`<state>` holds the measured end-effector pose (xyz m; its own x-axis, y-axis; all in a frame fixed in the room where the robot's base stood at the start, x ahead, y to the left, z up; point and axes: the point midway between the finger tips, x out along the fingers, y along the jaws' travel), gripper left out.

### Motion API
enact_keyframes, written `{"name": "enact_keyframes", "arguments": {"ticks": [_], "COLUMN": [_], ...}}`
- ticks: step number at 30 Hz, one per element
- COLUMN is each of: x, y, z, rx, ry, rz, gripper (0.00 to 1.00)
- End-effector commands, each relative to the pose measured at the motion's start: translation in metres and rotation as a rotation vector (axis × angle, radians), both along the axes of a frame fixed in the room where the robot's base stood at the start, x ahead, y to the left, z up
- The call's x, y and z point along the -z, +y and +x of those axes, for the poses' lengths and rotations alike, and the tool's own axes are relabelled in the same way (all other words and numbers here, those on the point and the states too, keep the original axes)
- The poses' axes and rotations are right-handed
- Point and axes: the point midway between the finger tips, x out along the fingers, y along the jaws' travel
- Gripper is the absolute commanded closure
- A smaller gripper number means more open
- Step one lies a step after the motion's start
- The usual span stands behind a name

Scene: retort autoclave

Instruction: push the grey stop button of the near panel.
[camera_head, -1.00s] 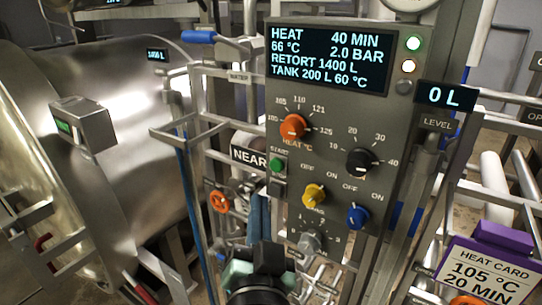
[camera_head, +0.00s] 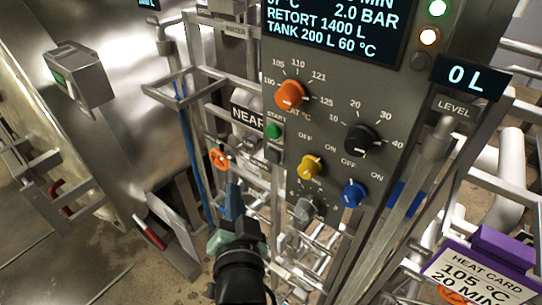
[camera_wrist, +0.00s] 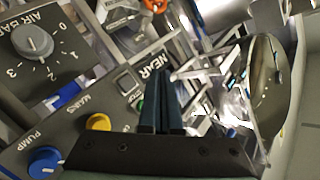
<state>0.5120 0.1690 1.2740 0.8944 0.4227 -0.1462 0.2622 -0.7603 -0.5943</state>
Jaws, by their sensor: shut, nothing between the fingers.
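The near panel (camera_head: 330,115) is a grey upright control board with a "NEAR" label (camera_head: 247,117) on its left edge. The green start button (camera_head: 273,131) sits beside the label. Just below it is a small grey stop button (camera_head: 272,153); its lettering is too small to read. In the wrist view a small grey button (camera_wrist: 127,83) in a square frame shows left of the fingers, beside the "NEAR" label (camera_wrist: 150,68). My gripper (camera_head: 233,190) is shut and empty, below and left of the stop button, apparently apart from it. It also shows in the wrist view (camera_wrist: 162,80).
Orange (camera_head: 290,95), black (camera_head: 360,140), yellow (camera_head: 311,166), blue (camera_head: 354,194) and grey (camera_head: 306,209) knobs are on the panel. An orange valve wheel (camera_head: 220,159) and pipes lie left of it. A purple card holder (camera_head: 500,245) stands at lower right.

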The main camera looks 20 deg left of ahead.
Motion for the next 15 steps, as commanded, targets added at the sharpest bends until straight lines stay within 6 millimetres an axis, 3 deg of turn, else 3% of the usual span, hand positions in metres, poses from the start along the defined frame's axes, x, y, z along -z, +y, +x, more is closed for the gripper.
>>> {"name": "enact_keyframes", "arguments": {"ticks": [15], "x": [0.0], "y": [-0.024], "z": [0.064], "rx": [0.003], "ry": [-0.003], "rz": [0.001], "gripper": [1.0]}}
